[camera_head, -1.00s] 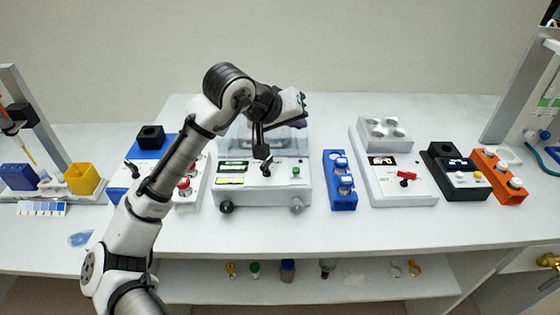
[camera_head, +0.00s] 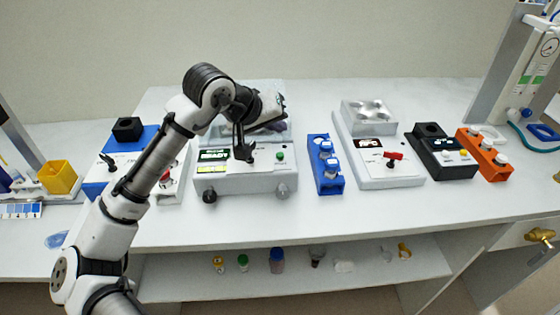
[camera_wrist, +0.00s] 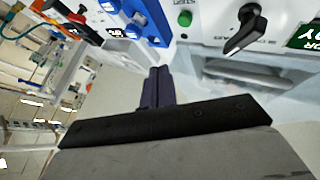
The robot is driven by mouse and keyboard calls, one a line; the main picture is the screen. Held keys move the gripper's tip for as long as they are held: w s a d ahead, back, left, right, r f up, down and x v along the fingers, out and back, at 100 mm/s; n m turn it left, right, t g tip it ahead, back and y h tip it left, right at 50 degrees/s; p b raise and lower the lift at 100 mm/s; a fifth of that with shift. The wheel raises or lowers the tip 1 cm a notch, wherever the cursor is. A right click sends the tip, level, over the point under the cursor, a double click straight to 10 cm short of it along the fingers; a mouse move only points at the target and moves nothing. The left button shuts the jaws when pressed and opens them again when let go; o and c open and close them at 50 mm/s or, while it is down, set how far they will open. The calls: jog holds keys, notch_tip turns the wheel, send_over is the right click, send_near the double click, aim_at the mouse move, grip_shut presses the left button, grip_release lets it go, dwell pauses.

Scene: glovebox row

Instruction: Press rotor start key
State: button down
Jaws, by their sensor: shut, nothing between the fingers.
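The white device (camera_head: 240,184) with a lit display reading READY stands in the middle of the bench. Its green key (camera_head: 280,157) is on the right of the front panel, beside a black turning knob (camera_head: 243,150). The wrist view shows the green key (camera_wrist: 184,18) at the top, with a partly readable label by it, and the black knob (camera_wrist: 245,28) to its right. My gripper (camera_wrist: 153,72) is shut and empty, its dark fingers below and apart from the key in that view. In the head view my gripper (camera_head: 274,126) is above and behind the panel, partly hidden by my wrist.
A blue rack (camera_head: 326,180) with white-capped vials stands right of the device. Further right are a white unit with a red switch (camera_head: 393,156), a black box (camera_head: 445,160) and an orange rack (camera_head: 490,163). The front bench strip is clear; bottles sit on a lower shelf.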

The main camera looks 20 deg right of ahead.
aim_at(280, 155)
jog(key=shift+f+b, duration=1.35)
jog(key=shift+f, duration=1.15)
jog(key=shift+f, duration=0.45)
